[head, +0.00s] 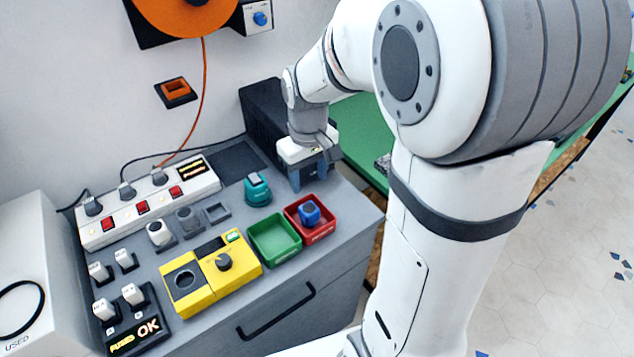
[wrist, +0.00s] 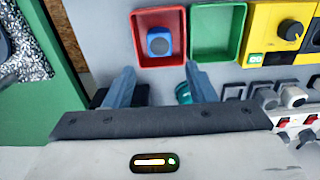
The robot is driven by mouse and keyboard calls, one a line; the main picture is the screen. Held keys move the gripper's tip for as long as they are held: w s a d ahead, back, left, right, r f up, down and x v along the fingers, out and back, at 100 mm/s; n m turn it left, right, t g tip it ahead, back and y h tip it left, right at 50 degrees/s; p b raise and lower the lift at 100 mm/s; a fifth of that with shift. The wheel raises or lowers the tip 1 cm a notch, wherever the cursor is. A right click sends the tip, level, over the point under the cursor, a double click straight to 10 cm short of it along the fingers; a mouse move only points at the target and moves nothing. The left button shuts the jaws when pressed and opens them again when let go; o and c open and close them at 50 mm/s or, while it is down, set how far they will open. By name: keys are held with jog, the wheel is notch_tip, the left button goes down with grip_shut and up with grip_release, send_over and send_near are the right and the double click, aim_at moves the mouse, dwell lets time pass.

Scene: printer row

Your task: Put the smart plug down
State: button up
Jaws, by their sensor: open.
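A small blue block with a round dark face, which looks like the smart plug (head: 309,213), sits inside the red tray (head: 327,232). In the wrist view the blue plug (wrist: 159,42) lies in the red tray (wrist: 143,61), just beyond my fingertips. My gripper (head: 309,182) is above the counter behind the red tray. Its two fingers (wrist: 158,74) are spread with nothing between them. The plug is apart from the fingers, and its underside is hidden.
A green tray (head: 272,252) adjoins the red one. A yellow tester (head: 207,280), a teal item (head: 257,190) and a white power strip (head: 150,208) with plugs crowd the counter (head: 345,214). A black box (head: 262,108) stands behind my gripper.

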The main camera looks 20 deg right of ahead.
jog(key=s+r+m+t, duration=0.1)
jog(key=s+r, duration=0.2)
jog(key=s, duration=0.4)
jog(key=s+r+m+t, duration=0.2)
jog(key=s+r, duration=0.1)
jog(key=s, duration=0.3)
jog(key=shift+s+d, duration=0.15)
jog(key=shift+s, duration=0.25)
dwell(0.5)
